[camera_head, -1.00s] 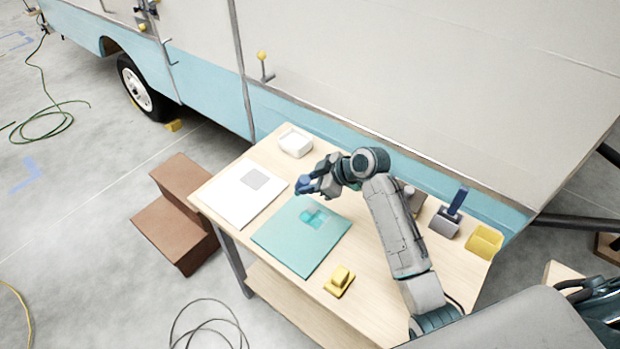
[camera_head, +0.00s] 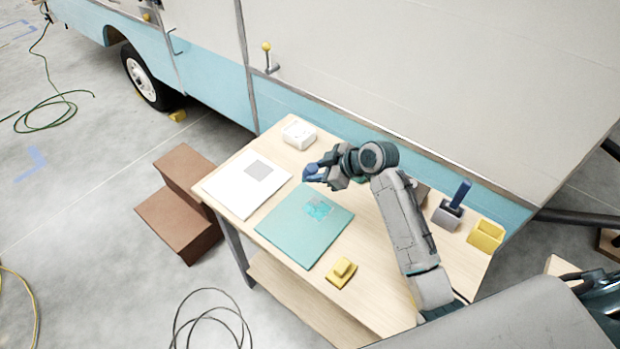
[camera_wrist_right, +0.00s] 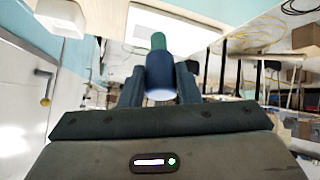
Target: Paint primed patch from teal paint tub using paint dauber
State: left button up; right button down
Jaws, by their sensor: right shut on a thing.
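My right gripper (camera_head: 318,176) is shut on the paint dauber, just above the far edge of the teal panel. The dauber shows in the right wrist view as a dark blue cylinder (camera_wrist_right: 160,76) with a green end. The teal panel (camera_head: 290,230) lies on the table. Its square patch (camera_head: 318,208) is mottled grey and bright teal. The gripper is beyond the patch and apart from it. A small teal spot (camera_head: 362,181) shows behind my right arm; I cannot tell whether it is the paint tub. My left gripper is not in view.
A white panel with a grey square (camera_head: 259,171) lies left of the teal panel. A white tub (camera_head: 299,132) stands at the back. A yellow block (camera_head: 341,273) sits in front. A grey holder with a blue-handled tool (camera_head: 448,216) and a yellow bin (camera_head: 486,235) stand right.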

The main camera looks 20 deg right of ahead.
jog(key=s+d+r+t+h, duration=0.1)
jog(key=s+d+r+t, duration=0.1)
jog(key=d+r, duration=0.1)
jog(key=shift+t, duration=0.3)
notch_tip(320, 180, down, 5)
jog(key=b, duration=0.3)
jog(key=shift+d+b, duration=0.15)
jog(key=shift+b, duration=0.25)
